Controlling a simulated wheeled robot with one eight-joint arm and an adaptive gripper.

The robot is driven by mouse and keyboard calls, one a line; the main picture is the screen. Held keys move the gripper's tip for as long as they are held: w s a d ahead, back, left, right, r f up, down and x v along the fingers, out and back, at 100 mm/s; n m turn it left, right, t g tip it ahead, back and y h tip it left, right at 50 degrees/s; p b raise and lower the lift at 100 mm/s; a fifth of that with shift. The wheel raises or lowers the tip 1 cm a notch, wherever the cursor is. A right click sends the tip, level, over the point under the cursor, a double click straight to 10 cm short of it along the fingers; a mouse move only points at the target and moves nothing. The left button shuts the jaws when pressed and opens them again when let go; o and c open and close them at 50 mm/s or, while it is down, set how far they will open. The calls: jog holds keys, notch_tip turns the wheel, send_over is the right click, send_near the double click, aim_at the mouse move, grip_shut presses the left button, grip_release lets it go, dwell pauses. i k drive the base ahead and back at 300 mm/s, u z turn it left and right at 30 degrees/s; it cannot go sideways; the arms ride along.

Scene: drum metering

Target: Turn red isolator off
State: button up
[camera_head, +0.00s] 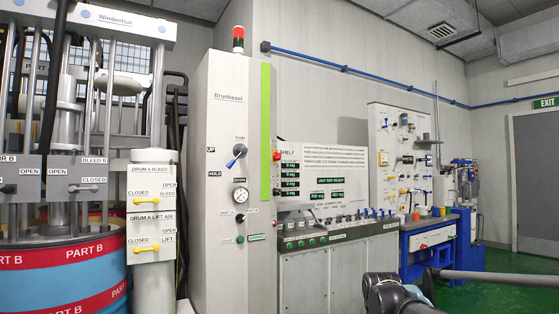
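A small red switch (277,155) sits on the right side of the tall grey Brunhexel cabinet (222,120), just right of its green stripe. It looks like the red isolator, but it is too small to tell its handle position. A yellow and red device (383,158) is on the white panel further right; I cannot tell if it is also an isolator. Dark parts and a grey tube of my own arm show at the lower right, well below and right of the red switch. My gripper cannot be made out.
A low console (335,275) with several knobs and buttons stands right of the cabinet. A blue workbench (428,245) is further back. Red and blue drums (65,275) and yellow-handled valves (146,249) are at the left. Green floor (500,295) is open at the right.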

aim_at(277, 156)
jog(key=u, duration=0.25)
jog(key=i, duration=0.95)
jog(key=z, duration=0.25)
